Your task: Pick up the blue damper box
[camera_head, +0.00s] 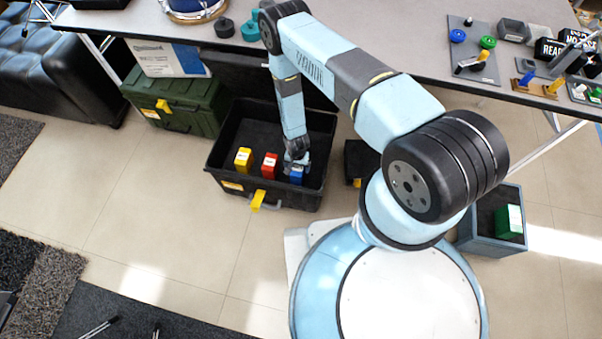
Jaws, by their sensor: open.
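The blue damper box (296,175) stands in an open black case (222,150) on the floor, at the right end of a row. A red box (270,166) and a yellow box (243,160) stand to its left. My gripper (295,165) is over the blue box, pointing down, and partly hides its top. The jaws are open and look close to the box; I cannot tell whether the fingers touch it.
A green case (175,105) stands left of the black case. A grey bin (483,240) with a green box (509,222) sits at the right. A table (390,45) with several items runs along the back.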

